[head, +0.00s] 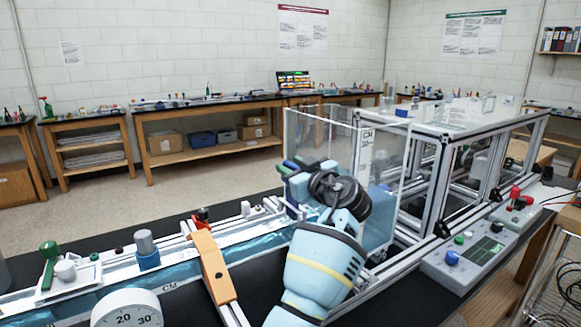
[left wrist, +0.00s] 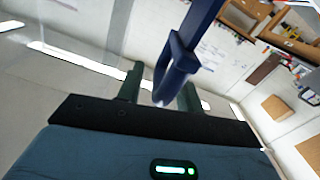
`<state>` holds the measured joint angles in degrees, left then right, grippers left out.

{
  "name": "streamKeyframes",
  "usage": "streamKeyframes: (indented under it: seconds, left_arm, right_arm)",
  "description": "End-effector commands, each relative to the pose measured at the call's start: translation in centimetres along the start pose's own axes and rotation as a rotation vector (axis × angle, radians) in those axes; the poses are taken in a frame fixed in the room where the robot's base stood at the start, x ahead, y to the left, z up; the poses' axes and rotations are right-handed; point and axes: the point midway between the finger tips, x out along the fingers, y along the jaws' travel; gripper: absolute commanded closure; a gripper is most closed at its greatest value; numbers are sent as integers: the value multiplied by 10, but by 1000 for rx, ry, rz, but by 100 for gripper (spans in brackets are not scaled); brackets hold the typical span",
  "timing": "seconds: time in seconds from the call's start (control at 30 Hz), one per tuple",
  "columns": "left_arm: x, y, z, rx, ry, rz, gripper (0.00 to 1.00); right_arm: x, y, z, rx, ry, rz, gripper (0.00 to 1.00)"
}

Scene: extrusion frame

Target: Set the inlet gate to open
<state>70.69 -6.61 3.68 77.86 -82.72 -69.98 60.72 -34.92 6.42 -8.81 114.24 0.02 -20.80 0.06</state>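The inlet gate appears as a dark blue bar with a loop-shaped handle (left wrist: 176,68) in the left wrist view. In the head view a dark blue part (head: 304,161) shows at the clear tank's near end, mostly hidden by my gripper. My left gripper (head: 290,170) is at this handle, with light blue arm links behind it. In the left wrist view the two green fingers of my left gripper (left wrist: 161,88) stand apart. The handle's end lies between them, with a gap to the left finger. Whether it touches the right finger is unclear. My right gripper is not in view.
A clear-walled tank (head: 390,150) in a metal extrusion frame (head: 438,190) stands just behind my gripper. The water channel (head: 185,270) runs left, with an orange clamp bar (head: 213,266) across it and a round dial (head: 127,310) in front. A control box (head: 470,255) sits at the right.

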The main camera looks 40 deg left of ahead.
Motion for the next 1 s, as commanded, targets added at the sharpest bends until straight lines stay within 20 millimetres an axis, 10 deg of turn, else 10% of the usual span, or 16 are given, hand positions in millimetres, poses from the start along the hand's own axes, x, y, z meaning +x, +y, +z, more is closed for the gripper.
streamKeyframes:
  seconds: [0.4,1.0]
  left_arm:
    - [-59,0,3,1,-2,2,64]
    - [-65,0,1,-1,0,1,64]
  right_arm:
    - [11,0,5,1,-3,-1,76]
    - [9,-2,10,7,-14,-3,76]
